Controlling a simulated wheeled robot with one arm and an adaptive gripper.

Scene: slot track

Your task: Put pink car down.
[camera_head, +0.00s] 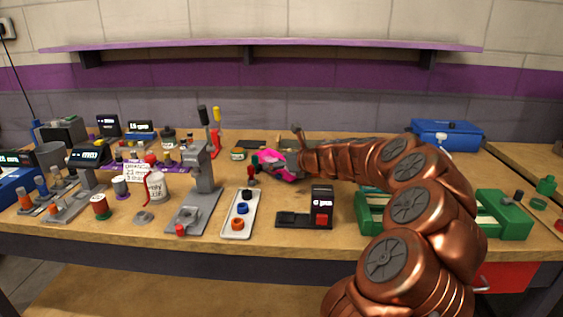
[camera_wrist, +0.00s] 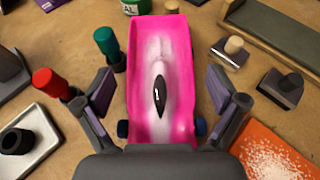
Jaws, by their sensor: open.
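The pink car (camera_wrist: 160,75) lies between the two open fingers of my gripper (camera_wrist: 160,100) in the wrist view. It has a pale stripe down its middle, a small dark cockpit and dark blue wheels. Gaps show between the car's sides and both fingers. In the head view the pink car (camera_head: 276,165) is at the middle of the workbench, partly hidden by my gripper (camera_head: 292,163). The car appears to be at bench level, but its underside is hidden.
A red-topped peg (camera_wrist: 50,84) and a green-topped peg (camera_wrist: 106,42) stand close to the left finger. Small stamp-like blocks (camera_wrist: 280,88) lie right of the car, with an orange sheet (camera_wrist: 275,150) below them. A white tray (camera_head: 230,226), a scale (camera_head: 292,219) and a press (camera_head: 190,215) stand nearer the front.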

